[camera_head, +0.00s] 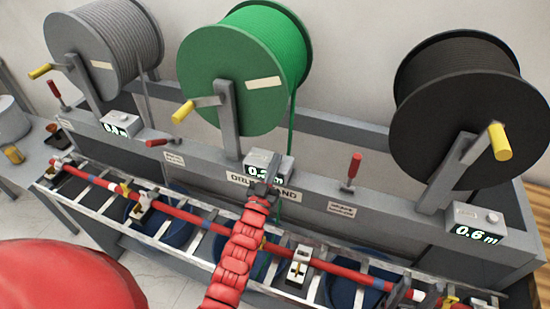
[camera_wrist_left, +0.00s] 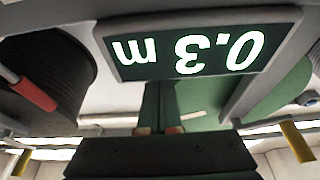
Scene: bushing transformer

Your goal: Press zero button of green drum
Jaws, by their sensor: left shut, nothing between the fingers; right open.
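The green drum (camera_head: 235,75) hangs on its stand at the back middle, with a yellow-handled crank (camera_head: 185,110). Below it is its grey counter box (camera_head: 259,156); the display is partly covered by my left gripper in the head view. In the left wrist view the display (camera_wrist_left: 190,47) appears upside down and reads 0.3 m. My left gripper (camera_head: 270,178) is shut and empty, right in front of the box; its dark fingers also show in the wrist view (camera_wrist_left: 159,100). The zero button is not clear, and I cannot tell whether the fingers touch the box. My right gripper is out of view.
A grey drum (camera_head: 105,45) stands left and a black drum (camera_head: 465,100) right, each with a counter (camera_head: 478,228). Red-handled levers (camera_head: 354,170) stand along the bench.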

